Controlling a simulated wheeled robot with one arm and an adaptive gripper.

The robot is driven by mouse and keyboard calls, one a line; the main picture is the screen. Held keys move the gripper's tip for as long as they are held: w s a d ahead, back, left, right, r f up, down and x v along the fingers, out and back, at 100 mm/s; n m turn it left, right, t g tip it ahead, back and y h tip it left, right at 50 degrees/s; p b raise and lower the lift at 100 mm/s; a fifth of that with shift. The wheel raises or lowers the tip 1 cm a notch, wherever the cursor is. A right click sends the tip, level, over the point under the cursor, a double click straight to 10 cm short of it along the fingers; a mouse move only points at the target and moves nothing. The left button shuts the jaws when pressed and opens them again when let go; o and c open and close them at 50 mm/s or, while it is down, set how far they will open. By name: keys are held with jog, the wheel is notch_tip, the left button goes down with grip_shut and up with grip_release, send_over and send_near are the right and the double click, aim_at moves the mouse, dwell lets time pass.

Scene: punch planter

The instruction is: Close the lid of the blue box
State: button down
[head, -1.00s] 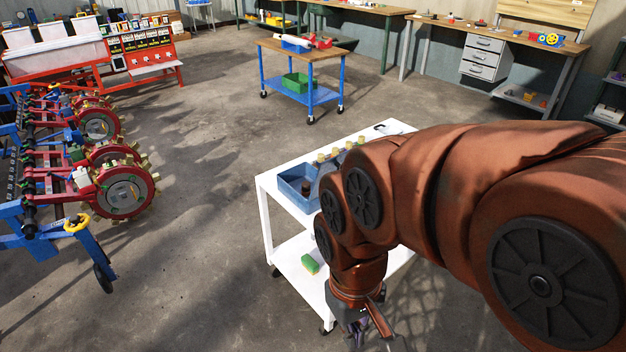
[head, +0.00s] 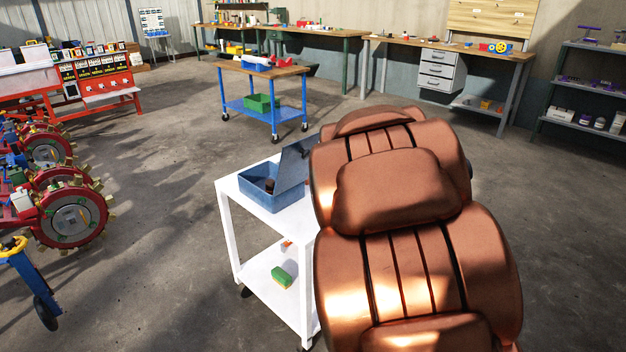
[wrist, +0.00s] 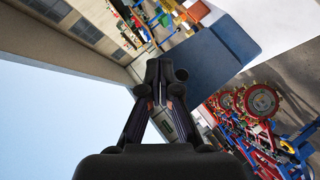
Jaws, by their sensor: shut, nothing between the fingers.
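The blue box (head: 259,200) stands on the white cart's top, with a dark round thing (head: 268,186) inside. Its lid (head: 295,163) is open, standing up at a tilt on the box's right side; my arm hides part of it. My gripper is hidden behind my arm in the head view. In the wrist view my gripper (wrist: 165,66) is shut and empty. A flat blue panel (wrist: 207,62), which looks like the lid, lies just right of the fingertips there; I cannot tell whether they touch.
The white cart (head: 236,192) has a green and yellow sponge-like block (head: 282,276) on its lower shelf. A blue cart with a wooden top (head: 262,72) stands behind. Red-wheeled machinery (head: 70,215) is at the left. Floor between them is clear.

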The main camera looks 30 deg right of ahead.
notch_tip(320, 180, down, 2)
jog(key=w+d+n+t+b, duration=0.2)
jog(key=w+d+t+b, duration=0.1)
jog(key=n+t+y+b, duration=0.7)
jog(key=n+y+b, duration=0.2)
jog(key=n+y, duration=0.3)
send_near(307, 157)
jog(key=b+x, duration=0.1)
jog(key=x, duration=0.5)
jog(key=shift+f, duration=0.15)
jog(key=shift+w+a+r, duration=0.1)
jog(key=shift+w+r, duration=0.2)
jog(key=shift+w, duration=0.25)
